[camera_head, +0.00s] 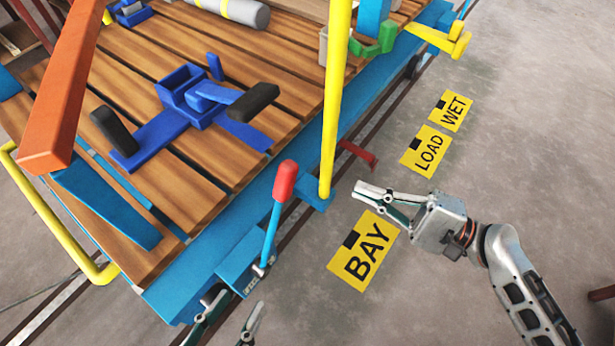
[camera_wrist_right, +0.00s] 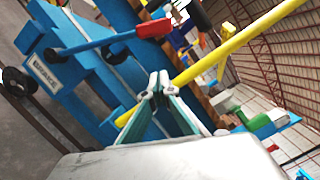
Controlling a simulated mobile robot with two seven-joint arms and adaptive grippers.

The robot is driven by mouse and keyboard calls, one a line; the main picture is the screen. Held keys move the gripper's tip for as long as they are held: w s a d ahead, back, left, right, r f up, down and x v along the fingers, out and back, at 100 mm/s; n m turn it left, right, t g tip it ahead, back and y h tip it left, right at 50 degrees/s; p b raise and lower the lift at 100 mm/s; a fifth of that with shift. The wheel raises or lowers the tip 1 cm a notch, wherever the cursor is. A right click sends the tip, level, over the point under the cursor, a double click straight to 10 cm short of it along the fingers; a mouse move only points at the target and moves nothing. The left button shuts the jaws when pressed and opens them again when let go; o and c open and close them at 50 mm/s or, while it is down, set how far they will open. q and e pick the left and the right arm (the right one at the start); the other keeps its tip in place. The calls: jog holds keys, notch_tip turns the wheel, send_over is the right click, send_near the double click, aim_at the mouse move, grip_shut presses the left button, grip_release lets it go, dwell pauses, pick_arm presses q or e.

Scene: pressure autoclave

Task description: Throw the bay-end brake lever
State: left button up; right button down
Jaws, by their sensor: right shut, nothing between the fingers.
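The brake lever (camera_head: 271,233) has a blue shaft and a red grip (camera_head: 286,180). It stands up from a blue housing on the near side of the blue-framed cart, leaning slightly right in the head view. In the right wrist view its red grip (camera_wrist_right: 153,28) and the housing's label plate (camera_wrist_right: 45,73) show beyond the fingers. My right gripper (camera_head: 360,191) is shut and empty, right of the lever and apart from it, over the floor by the BAY sign. My left gripper (camera_head: 241,299) is open at the bottom edge, just below the lever's base, partly cut off.
A yellow post (camera_head: 335,100) rises from the cart's edge between the lever and my right gripper. A yellow BAY sign (camera_head: 364,252) lies on the floor. A blue clamp-like fixture (camera_head: 187,110) sits on the wooden deck (camera_head: 195,165). An orange bar (camera_head: 68,85) crosses the left.

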pick_arm(q)
jog(key=shift+w+a+r+m+p, duration=0.15)
jog(key=shift+w+a+m+p, duration=0.1)
jog(key=shift+a+m+p, duration=0.35)
pick_arm(e)
jog(key=a+r, duration=0.2)
jog(key=a, duration=0.9)
jog(key=shift+w+a+r, duration=0.2)
jog(key=shift+w+r, duration=0.15)
jog(key=shift+w, duration=0.1)
pick_arm(q)
jog(key=shift+a, duration=0.1)
jog(key=shift+r, duration=0.1)
